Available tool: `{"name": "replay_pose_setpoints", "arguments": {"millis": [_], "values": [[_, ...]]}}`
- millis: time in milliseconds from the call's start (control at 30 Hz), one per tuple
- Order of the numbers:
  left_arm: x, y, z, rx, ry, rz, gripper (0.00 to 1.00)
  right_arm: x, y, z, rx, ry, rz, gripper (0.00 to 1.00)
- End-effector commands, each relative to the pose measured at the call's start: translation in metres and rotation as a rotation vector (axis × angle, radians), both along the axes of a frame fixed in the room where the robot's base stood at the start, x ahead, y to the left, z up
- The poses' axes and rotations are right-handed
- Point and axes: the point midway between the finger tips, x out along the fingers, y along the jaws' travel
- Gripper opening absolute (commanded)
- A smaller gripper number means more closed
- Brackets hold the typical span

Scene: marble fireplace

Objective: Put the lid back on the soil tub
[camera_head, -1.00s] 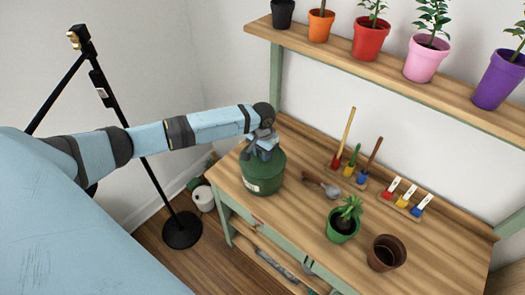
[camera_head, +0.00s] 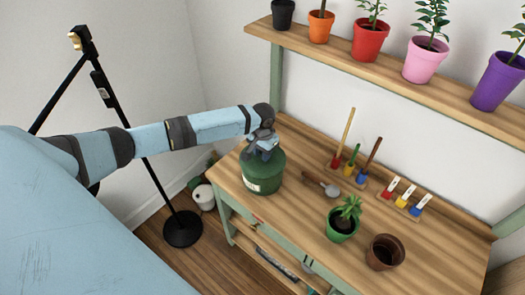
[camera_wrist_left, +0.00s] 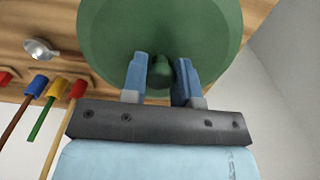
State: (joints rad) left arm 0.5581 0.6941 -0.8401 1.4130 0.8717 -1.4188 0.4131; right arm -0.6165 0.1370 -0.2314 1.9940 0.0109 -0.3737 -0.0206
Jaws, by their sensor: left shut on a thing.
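The soil tub (camera_head: 262,180) is a dark green round tub with a pale label, upright at the left end of the wooden workbench. Its green lid (camera_wrist_left: 205,25) appears level on top of the tub; whether it is fully seated I cannot tell. In the left wrist view, the lid's small round knob (camera_wrist_left: 160,72) is between my blue fingers. My left gripper (camera_head: 262,148), also in the left wrist view (camera_wrist_left: 162,75), is shut on this knob from above and hides part of the lid in the head view. My right gripper is not in view.
A trowel (camera_head: 322,185) lies right of the tub on the bench (camera_head: 300,215). Behind are upright tools (camera_head: 350,150) and colored labels (camera_head: 405,195). A green potted plant (camera_head: 343,220) and brown pot (camera_head: 384,252) stand at front. A black stand (camera_head: 150,165) is at left.

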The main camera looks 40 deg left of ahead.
Motion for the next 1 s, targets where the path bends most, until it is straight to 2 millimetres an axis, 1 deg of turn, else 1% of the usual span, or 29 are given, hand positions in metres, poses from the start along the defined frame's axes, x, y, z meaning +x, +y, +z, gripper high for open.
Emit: {"name": "replay_pose_setpoints", "arguments": {"millis": [100,633,1000], "values": [[0.0001,-0.0002,0.0005,0.000,0.000,0.000,0.00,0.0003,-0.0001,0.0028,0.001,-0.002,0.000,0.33],[0.0003,-0.0002,0.0003,0.000,-0.001,0.000,0.00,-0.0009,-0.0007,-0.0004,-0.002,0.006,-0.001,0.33],[0.0007,-0.0004,-0.0017,0.000,-0.001,0.000,0.00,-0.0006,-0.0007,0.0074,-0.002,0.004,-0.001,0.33]]}}
